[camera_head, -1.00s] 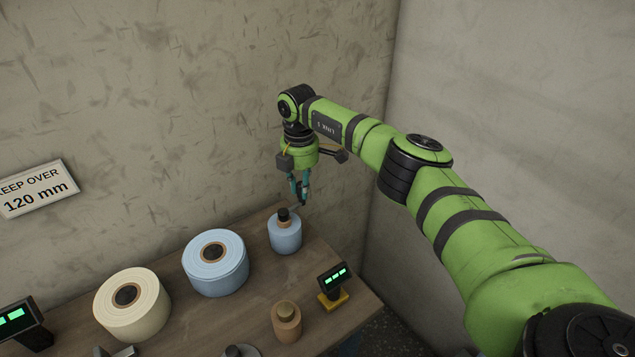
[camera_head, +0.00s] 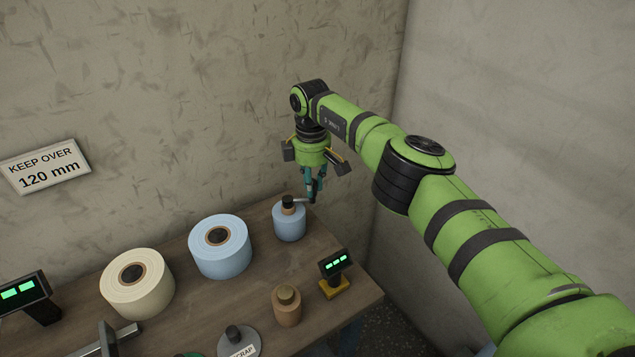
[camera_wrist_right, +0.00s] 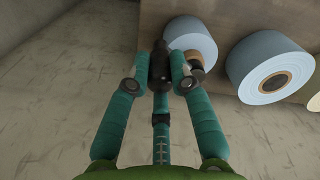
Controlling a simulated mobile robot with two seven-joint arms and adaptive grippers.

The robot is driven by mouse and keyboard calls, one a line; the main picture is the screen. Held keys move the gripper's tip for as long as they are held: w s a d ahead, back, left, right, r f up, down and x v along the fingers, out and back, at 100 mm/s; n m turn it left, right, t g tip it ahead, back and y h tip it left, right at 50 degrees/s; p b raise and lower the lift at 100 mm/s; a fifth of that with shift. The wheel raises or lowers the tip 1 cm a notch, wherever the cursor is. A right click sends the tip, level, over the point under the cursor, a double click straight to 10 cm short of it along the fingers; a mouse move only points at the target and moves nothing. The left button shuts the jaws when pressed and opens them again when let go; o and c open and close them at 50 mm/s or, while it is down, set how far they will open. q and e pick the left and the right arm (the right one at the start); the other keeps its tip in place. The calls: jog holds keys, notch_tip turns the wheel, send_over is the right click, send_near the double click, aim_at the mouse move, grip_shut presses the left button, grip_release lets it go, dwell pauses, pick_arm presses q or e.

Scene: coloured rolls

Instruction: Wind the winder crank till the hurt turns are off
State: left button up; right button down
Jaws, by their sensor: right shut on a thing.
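A small light blue roll (camera_head: 289,226) sits at the table's far right end, with a brown core and a black hub on top. A short grey crank arm (camera_head: 302,200) runs from the hub to the right. My right gripper (camera_head: 312,197) is at the outer end of this crank. In the right wrist view, its teal fingers (camera_wrist_right: 160,82) are shut on a dark upright crank handle (camera_wrist_right: 160,66), and the small blue roll (camera_wrist_right: 193,36) is just beyond. Hurt turns cannot be made out on the roll. My left gripper is not in view.
A larger blue roll (camera_head: 222,260) and a cream roll (camera_head: 137,297) stand to the left. A brown spool (camera_head: 287,310), a display on a yellow base (camera_head: 334,263) and a grey scrap disc (camera_head: 238,336) are nearer. A wall sign (camera_head: 45,166) reads "KEEP OVER 120 mm". Walls close the back and right.

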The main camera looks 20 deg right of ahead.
jog(key=shift+s+a+f, duration=0.1)
jog(key=shift+a, duration=0.1)
jog(key=c, duration=1.1)
grip_release()
jog(key=shift+r, duration=0.25)
notch_tip(320, 180, up, 12)
jog(key=shift+f, duration=0.15)
